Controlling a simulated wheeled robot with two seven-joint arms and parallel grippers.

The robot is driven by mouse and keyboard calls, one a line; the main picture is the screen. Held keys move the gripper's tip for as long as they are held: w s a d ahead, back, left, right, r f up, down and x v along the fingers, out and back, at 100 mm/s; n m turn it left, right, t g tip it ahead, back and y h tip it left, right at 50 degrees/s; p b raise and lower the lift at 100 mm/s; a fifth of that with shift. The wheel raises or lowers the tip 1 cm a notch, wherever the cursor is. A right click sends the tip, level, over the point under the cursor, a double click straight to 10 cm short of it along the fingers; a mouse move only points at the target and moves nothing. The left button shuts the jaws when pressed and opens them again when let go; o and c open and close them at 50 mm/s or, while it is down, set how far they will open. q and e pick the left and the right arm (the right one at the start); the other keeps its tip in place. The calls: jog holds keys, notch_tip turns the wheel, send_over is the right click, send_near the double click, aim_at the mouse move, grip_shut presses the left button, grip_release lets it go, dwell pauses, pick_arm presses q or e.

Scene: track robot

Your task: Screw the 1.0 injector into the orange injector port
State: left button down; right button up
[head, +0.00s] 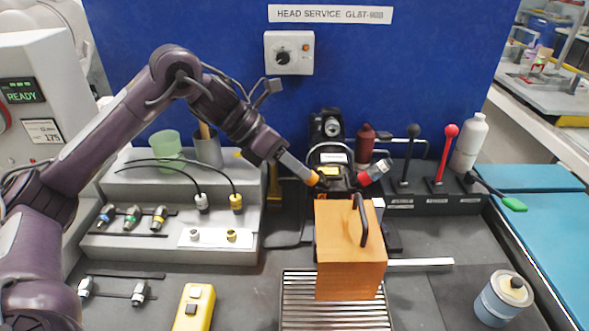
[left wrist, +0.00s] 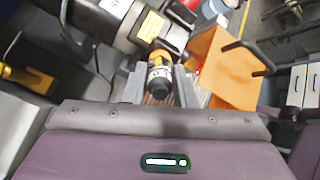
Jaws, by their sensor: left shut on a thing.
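My left gripper (head: 303,172) reaches in from the left to the black print-head machine (head: 330,150). In the left wrist view the gripper (left wrist: 160,90) is shut on a small black-and-silver injector (left wrist: 159,76). I cannot read its marking. An orange-yellow ring (left wrist: 160,56) sits at the injector's far end, against the machine's body (left wrist: 130,22); this appears to be the orange injector port. The injector is in line with it and looks to be touching; whether the threads are engaged I cannot tell. In the head view the gripper mostly hides the injector.
An orange box with a black handle (head: 345,265) stands just in front of the machine, close to the gripper. A red-and-white fitting (head: 374,172) sticks out at the right. Several injectors (head: 132,217) lie on the grey stepped rack (head: 185,248). A yellow device (head: 194,308) lies in front.

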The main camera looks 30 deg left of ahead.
pick_arm(q)
jog(key=m, duration=0.3)
jog(key=shift+f+b, duration=0.1)
jog(key=shift+b, duration=0.2)
jog(key=m, duration=0.2)
jog(key=shift+m, duration=0.4)
jog(key=c, duration=1)
grip_release()
jog(key=shift+c, duration=1.4)
